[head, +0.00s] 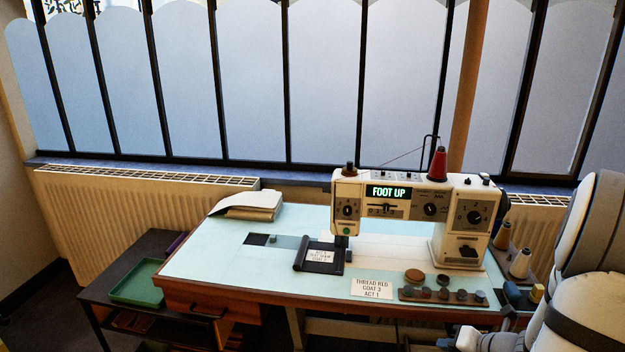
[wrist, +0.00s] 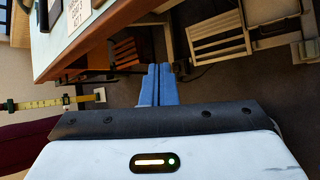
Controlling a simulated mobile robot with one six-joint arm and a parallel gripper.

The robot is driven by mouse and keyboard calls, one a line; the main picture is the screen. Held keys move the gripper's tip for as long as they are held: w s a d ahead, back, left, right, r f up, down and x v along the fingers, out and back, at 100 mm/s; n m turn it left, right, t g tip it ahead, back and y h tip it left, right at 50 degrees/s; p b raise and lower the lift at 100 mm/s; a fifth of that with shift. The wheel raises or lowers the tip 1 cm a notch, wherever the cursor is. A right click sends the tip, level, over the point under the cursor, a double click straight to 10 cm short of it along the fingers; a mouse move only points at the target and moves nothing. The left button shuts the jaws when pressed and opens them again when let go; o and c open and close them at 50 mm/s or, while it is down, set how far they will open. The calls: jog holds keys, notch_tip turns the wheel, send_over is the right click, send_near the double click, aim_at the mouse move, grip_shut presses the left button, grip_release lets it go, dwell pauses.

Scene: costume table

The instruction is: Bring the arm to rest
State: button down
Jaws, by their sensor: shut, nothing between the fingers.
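My gripper (wrist: 158,84) shows in the wrist view with its two blue fingers close together and nothing between them. It is over the floor, beside the wooden edge of the sewing table (wrist: 98,42). In the head view my white arm stands at the lower right, in front of the right end of the table (head: 205,262). The fingertips are not clear there.
A sewing machine (head: 390,205) reading "FOOT UP" stands on the table, with a red thread cone (head: 438,165). A card (head: 371,288) and a dark tray of bobbins (head: 420,294) lie near the front edge. A yellow tape measure (wrist: 50,103) shows at the wrist view's left.

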jog(key=s+a+r+n+g+y+p, duration=0.1)
jog(key=s+a+r+n+g+p, duration=0.15)
jog(key=a+r+n, duration=0.75)
jog(key=s+a+r+n+g+p, duration=0.25)
jog(key=a+r+n, duration=0.4)
jog(key=n, duration=0.55)
jog(key=s+a+r+n+h+p, duration=0.1)
jog(key=r+n, duration=0.4)
jog(key=n, duration=0.5)
jog(key=s+a+r+n+g+h+p, duration=0.1)
jog(key=s+r+n+h+p, duration=0.3)
jog(key=n, duration=0.5)
jog(key=shift+s+a+r+n, duration=0.4)
jog(key=shift+s+a+r, duration=0.15)
jog(key=shift+s, duration=0.7)
